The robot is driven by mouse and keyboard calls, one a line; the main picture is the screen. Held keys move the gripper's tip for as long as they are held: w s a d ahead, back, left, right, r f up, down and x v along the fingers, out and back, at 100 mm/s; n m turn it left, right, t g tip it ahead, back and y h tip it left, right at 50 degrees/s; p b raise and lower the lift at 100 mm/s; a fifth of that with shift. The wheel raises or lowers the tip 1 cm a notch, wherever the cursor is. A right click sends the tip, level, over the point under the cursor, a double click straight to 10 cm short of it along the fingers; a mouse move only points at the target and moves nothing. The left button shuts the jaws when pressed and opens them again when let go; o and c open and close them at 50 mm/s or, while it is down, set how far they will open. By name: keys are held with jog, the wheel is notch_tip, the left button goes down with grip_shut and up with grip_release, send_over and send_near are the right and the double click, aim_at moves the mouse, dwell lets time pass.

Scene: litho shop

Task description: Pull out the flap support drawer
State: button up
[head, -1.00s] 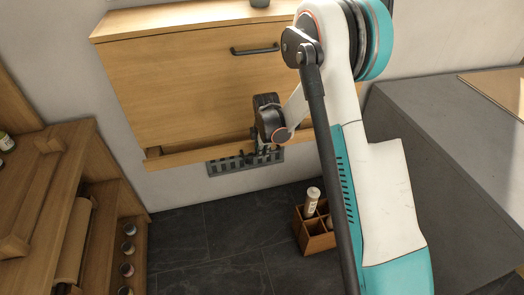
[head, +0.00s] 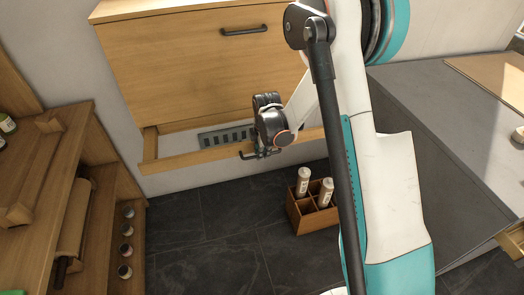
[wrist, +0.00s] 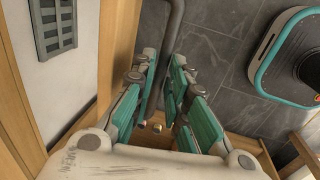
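The flap support drawer is a light wooden frame under the wall cabinet, and its front rail (head: 190,160) stands out from the cabinet with a gap behind it. The dark bar handle (head: 246,156) is on the front rail. My gripper (head: 263,152) is at this handle. In the wrist view, the teal fingers of my gripper (wrist: 163,72) lie on both sides of the dark handle bar (wrist: 174,35), close against it. The cabinet's flap (head: 195,75) is upright and closed, with its own dark handle (head: 243,30). My arm hides the right part of the drawer.
A grey vent (head: 227,137) on the wall shows through the drawer gap. A wooden caddy (head: 312,221) with bottles stands on the dark floor below. Wooden shelving (head: 75,140) is at the left and a grey counter (head: 440,150) at the right.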

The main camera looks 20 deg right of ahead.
jog(key=shift+o, duration=0.6)
jog(key=shift+r, duration=0.1)
notch_tip(320, 180, up, 12)
jog(key=s, duration=0.2)
jog(key=shift+s+f, duration=0.15)
jog(key=shift+f, duration=0.05)
